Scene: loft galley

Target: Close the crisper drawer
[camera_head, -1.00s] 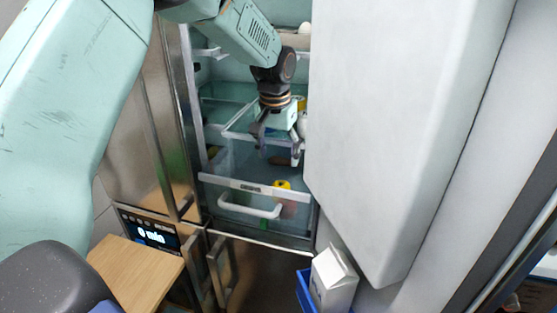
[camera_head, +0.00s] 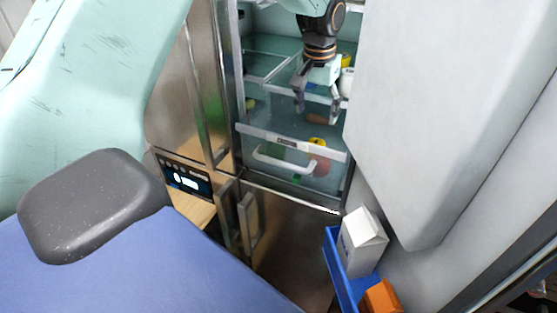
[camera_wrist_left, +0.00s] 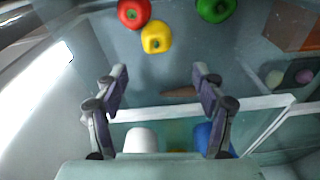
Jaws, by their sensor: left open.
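The crisper drawer (camera_head: 262,134) is a clear bin low in the open fridge, with a white front bar and a white loop handle (camera_head: 285,166). It appears pulled out; how far is hard to tell. My left gripper (camera_head: 318,108) points down above the drawer, behind its front bar, fingers apart and empty. The left wrist view also shows the open fingers (camera_wrist_left: 160,76). Beyond them lie a red pepper (camera_wrist_left: 134,12), a yellow pepper (camera_wrist_left: 157,37) and a green pepper (camera_wrist_left: 215,8). Whether the fingers touch the drawer cannot be told. My right gripper is not in view.
The open white fridge door (camera_head: 430,110) blocks the right side. A blue door bin (camera_head: 337,262) holds a white carton (camera_head: 362,240) and an orange item (camera_head: 381,297). Steel cabinet doors (camera_head: 185,90) stand at left, with a lit display panel (camera_head: 184,179) below.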

